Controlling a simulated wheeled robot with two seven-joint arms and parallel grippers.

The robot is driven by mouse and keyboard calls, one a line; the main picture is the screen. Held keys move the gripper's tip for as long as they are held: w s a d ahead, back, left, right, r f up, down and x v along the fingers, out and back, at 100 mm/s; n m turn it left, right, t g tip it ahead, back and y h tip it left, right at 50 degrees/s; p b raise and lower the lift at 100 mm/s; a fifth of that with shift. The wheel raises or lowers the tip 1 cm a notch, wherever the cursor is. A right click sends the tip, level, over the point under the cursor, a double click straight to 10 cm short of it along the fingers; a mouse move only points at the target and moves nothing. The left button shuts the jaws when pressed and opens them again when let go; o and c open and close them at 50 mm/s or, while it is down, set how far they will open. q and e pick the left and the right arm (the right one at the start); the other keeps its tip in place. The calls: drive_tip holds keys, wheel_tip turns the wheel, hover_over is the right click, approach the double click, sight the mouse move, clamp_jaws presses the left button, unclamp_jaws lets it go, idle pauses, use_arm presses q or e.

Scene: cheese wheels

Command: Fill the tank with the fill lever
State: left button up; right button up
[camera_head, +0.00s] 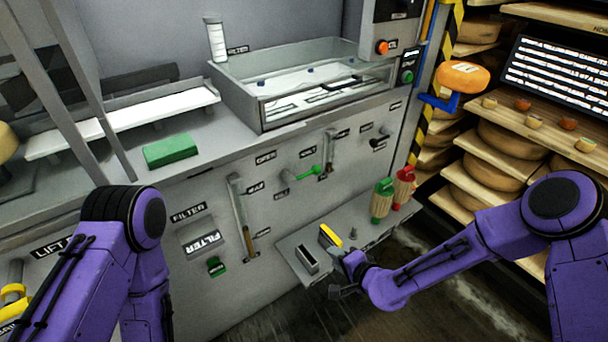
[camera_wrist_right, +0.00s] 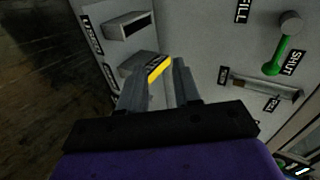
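The tank (camera_head: 245,98) is a clear-walled, open-topped vat on the grey counter at the upper middle of the head view. A lever with a green handle (camera_head: 307,173) sits on the grey front panel below it. In the right wrist view this green lever (camera_wrist_right: 277,55) points toward a SHUT label, with a label that looks like FILL nearby. My right gripper (camera_wrist_right: 160,82) is open, its fingers apart near a yellow-topped block (camera_wrist_right: 158,67) in a grey holder. It is below the lever and apart from it. My left gripper is out of view.
A low shelf (camera_head: 290,262) with slots juts out near my right gripper. Red and green bottle-like objects (camera_head: 382,200) stand at its far end. Another lever (camera_head: 240,215) is on the panel's left. Cheese racks (camera_head: 500,180) stand at the right. A green block (camera_head: 171,150) lies on the counter.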

sight(308, 174)
drive_tip(key=w+a+r+t+y, duration=0.3)
drive_tip(key=w+r, duration=0.9)
drive_tip(key=r, duration=0.2)
drive_tip(key=shift+x, duration=4.85)
drive_tip(key=shift+w+d, duration=0.15)
clamp_jaws()
